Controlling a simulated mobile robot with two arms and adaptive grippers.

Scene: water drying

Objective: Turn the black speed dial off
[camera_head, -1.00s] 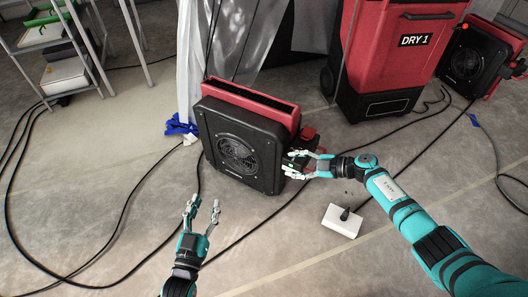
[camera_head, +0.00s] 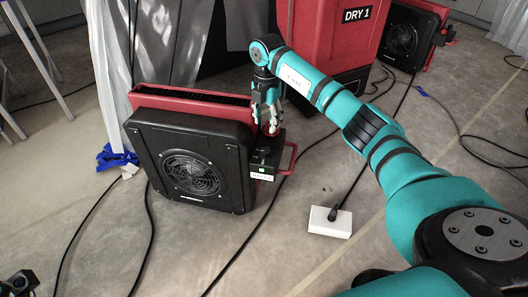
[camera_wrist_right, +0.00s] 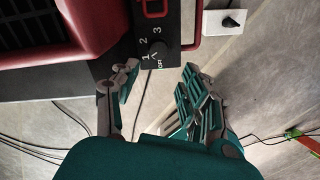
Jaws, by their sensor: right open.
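The black speed dial (camera_wrist_right: 158,47) sits on the dark control panel (camera_wrist_right: 128,62) of the red and black fan, beside the marks 1, 2, 3 and OFF. The fan (camera_head: 190,170) stands on the floor in the head view. My left gripper's fingers are not in view.
A red handle bar (camera_head: 290,157) sticks out at the fan's right. A white box (camera_head: 329,222) with a black cable lies on the floor. A large red unit marked DRY 1 (camera_head: 333,45) stands behind. A second fan (camera_head: 402,38) stands at back right. Cables cross the floor.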

